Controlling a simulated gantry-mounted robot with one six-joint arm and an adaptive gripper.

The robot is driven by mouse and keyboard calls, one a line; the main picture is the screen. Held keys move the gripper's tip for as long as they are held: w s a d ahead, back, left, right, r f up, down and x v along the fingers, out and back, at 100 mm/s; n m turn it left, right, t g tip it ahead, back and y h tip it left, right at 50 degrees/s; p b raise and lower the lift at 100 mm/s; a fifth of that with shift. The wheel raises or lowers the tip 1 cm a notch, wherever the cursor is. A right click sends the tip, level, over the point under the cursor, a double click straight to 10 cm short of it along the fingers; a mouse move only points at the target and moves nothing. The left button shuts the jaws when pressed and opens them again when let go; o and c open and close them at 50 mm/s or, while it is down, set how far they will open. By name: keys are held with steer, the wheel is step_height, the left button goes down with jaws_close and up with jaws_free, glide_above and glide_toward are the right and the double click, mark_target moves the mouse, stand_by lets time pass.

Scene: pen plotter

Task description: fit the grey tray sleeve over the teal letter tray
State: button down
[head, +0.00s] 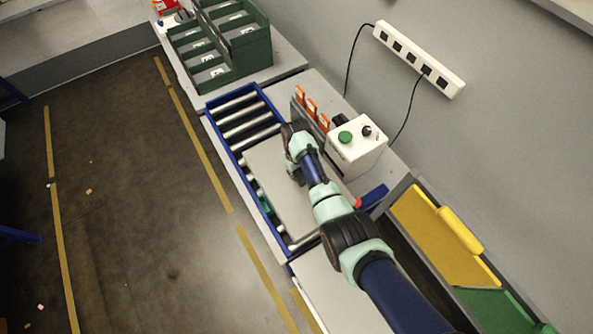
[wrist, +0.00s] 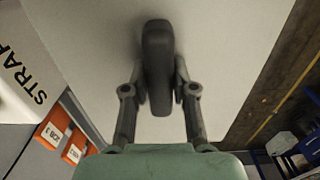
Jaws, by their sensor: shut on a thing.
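The grey tray sleeve (head: 262,165) is a large pale grey block over the roller conveyor in the head view. It fills most of the wrist view (wrist: 85,45), with a dark rounded handle (wrist: 158,50) on its face. My gripper (wrist: 160,88) is shut on this handle, one finger on each side. In the head view my arm hides the fingertips. A small dark teal patch (head: 265,205) shows at the sleeve's left edge among the rollers; it may be the teal letter tray. The rest of it is hidden, so I cannot tell how far the sleeve covers it.
The blue-framed conveyor (head: 222,148) has bare rollers at its far end. A white control box (head: 357,152) with a green button stands close on the right, beside orange tags (head: 311,107). Green bins (head: 222,45) stand beyond. A yellow panel (head: 430,232) is at lower right.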

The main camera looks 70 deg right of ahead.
steer(key=shift+f, duration=0.15)
steer(key=c, duration=0.8)
jaws_free()
steer(key=shift+c, duration=0.2)
step_height(320, 180, up, 8)
steer(key=p, duration=0.7)
steer(key=shift+p, duration=0.4)
